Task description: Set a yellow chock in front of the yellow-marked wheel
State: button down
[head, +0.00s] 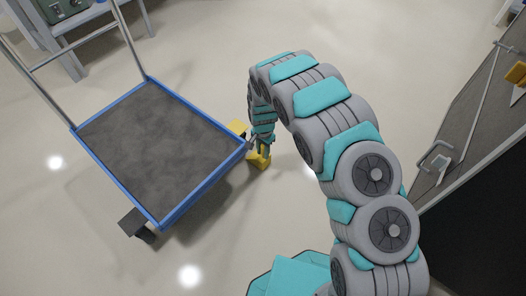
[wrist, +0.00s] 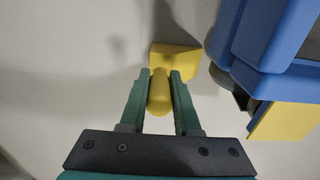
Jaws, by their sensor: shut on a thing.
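The yellow chock (wrist: 176,58) has a wedge-shaped body and an upright handle. My gripper (wrist: 160,76) is shut on the handle, with one green finger on each side. In the head view the chock (head: 260,162) is under my gripper (head: 263,146), at the floor just off the cart's right corner. I cannot tell whether it touches the floor. The yellow-marked wheel (wrist: 232,88) is mostly hidden under the cart's blue corner, beside its yellow plate (wrist: 284,121). That plate (head: 237,127) also shows in the head view. The chock and the wheel look apart.
The blue-edged cart (head: 198,187) with a dark grey deck stands at left. A dark plate (head: 132,221) marks its near corner wheel. A grey cabinet (head: 470,125) with a handle stands at right. A bench (head: 80,22) is at the back left.

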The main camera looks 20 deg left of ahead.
jog(key=c, duration=0.6)
grip_release()
jog(key=shift+f, duration=0.1)
notch_tip(320, 180, up, 12)
jog(key=shift+r+p, duration=0.15)
jog(key=shift+p, duration=0.55)
jog(key=shift+d, duration=0.1)
